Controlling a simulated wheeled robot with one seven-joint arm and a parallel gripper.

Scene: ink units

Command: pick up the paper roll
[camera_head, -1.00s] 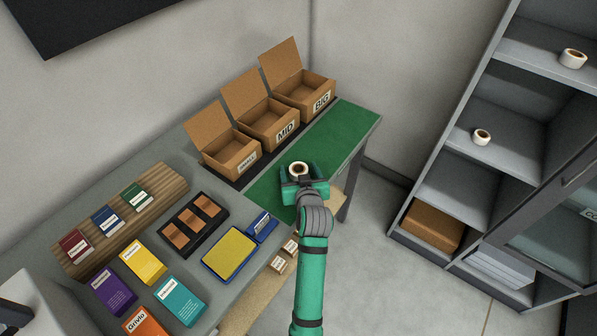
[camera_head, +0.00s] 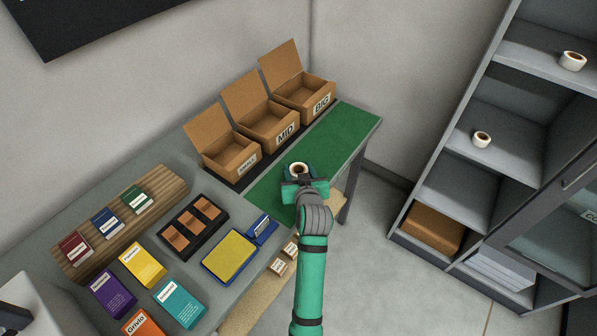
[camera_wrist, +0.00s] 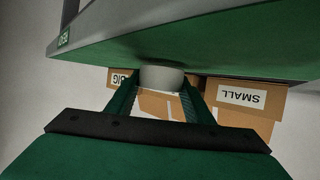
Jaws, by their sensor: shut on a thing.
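The paper roll (camera_head: 299,170) is a white ring with a brown core, over the green mat on the table in the head view. My gripper (camera_head: 298,176) is shut on it from the near side. In the wrist view, the roll (camera_wrist: 162,77) shows as a pale band between the two fingertips of my gripper (camera_wrist: 160,88). The roll appears at the mat's level; whether it touches the mat is unclear.
Open cardboard boxes labelled MID (camera_head: 284,135) and BIG (camera_head: 320,103) stand behind the mat (camera_head: 345,125), with a smaller box (camera_head: 235,160) left of them. A grey shelf (camera_head: 475,190) at right holds two other rolls. A yellow pad (camera_head: 229,255) lies to the left.

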